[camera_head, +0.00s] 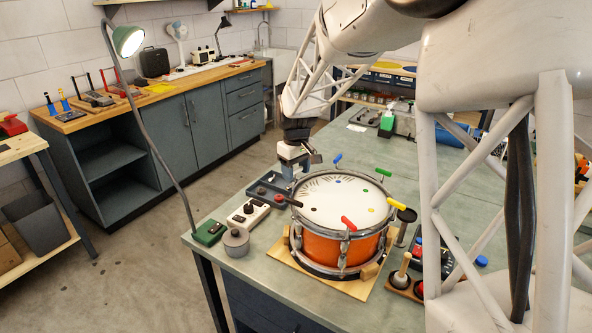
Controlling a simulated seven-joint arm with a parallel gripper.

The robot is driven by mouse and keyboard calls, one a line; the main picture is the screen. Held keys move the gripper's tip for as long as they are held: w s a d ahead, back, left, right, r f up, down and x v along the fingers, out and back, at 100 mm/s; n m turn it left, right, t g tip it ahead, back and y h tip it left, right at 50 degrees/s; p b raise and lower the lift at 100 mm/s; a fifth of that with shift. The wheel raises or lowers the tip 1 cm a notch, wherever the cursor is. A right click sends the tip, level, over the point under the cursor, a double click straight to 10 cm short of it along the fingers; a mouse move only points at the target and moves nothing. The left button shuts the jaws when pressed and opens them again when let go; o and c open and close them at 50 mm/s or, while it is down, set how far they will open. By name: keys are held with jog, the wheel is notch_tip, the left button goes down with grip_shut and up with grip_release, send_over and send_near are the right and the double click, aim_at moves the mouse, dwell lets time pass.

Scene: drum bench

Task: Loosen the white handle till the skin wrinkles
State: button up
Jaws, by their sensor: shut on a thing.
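An orange drum (325,243) with a pale skin (335,205) stands on the bench. Coloured handles stand around its rim: blue (337,158), green (382,172), yellow (383,201), red (348,223) and black (294,203). My gripper (304,163) is at the drum's far left rim, pointing down and shut on the white handle, which is mostly hidden by the gripper. Short dark lines like wrinkles show on the skin (317,184) just beside the gripper. The rest of the skin looks smooth, with small coloured dots near the rim.
A dark tray (268,193), a white box with knobs (248,214), a grey round tin (236,242) and a green box (209,232) lie left of the drum. A lamp (128,40) rises at the bench's left corner.

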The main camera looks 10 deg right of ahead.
aim_at(296, 169)
jog(key=shift+n, duration=0.3)
jog(key=o, duration=0.9)
jog(key=shift+r, duration=0.1)
jog(key=shift+r, duration=3.85)
